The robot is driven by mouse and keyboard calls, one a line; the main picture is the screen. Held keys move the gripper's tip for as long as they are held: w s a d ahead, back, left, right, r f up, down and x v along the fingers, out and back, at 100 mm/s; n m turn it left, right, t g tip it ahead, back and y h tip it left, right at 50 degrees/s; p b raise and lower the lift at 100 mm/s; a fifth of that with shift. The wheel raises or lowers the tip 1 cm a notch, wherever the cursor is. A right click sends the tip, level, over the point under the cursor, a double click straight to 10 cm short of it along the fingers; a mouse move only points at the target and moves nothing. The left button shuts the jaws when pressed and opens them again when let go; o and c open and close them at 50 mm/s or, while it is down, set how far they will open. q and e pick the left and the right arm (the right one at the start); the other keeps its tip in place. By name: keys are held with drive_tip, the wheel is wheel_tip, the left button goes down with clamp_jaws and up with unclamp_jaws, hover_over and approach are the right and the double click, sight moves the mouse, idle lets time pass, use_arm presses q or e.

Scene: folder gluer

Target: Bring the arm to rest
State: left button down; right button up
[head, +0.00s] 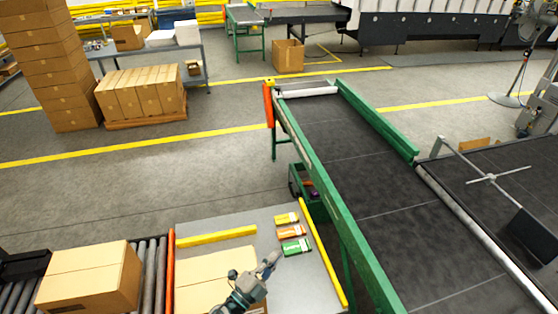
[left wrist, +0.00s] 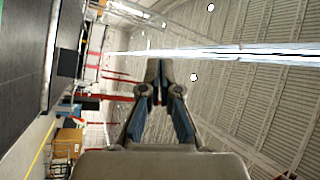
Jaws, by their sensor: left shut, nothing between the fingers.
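My left gripper (head: 270,262) reaches up from the bottom of the head view. My right gripper is in neither view.
Several small coloured boxes (head: 290,231) lie on the table close to the gripper. A green-framed conveyor (head: 360,150) runs along the right. A carton (head: 90,280) sits on rollers (head: 150,280) at the left. Open floor (head: 130,180) lies beyond the table.

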use_arm(q)
drive_tip(key=s+a+f+n+g+y, duration=0.2)
drive_tip(key=s+a+f+n+y, duration=0.1)
drive_tip(key=a+f+n+y, duration=1.05)
drive_tip(key=s+a+f+n+g, duration=0.3)
drive_tip(key=s+f+g, duration=0.2)
drive_tip(key=s, duration=0.6)
drive_tip(key=s+a+f+n+g, duration=0.35)
drive_tip(key=s+f+g, duration=0.2)
drive_tip(key=s, duration=0.45)
wheel_tip(320, 180, down, 30)
drive_tip(key=s+r+g+b, duration=0.1)
drive_tip(key=b, duration=0.4)
drive_tip(key=s+a+f+b, duration=0.1)
drive_tip(key=s+f+b, duration=0.1)
drive_tip(key=s+f, duration=0.6)
drive_tip(key=s+a+f+g+b, duration=0.1)
drive_tip(key=s+a+f+b, duration=0.1)
drive_tip(key=s+f, duration=0.7)
wheel_tip(320, 180, down, 5)
drive_tip(key=shift+r+m, duration=0.15)
drive_tip(key=shift+m, duration=0.25)
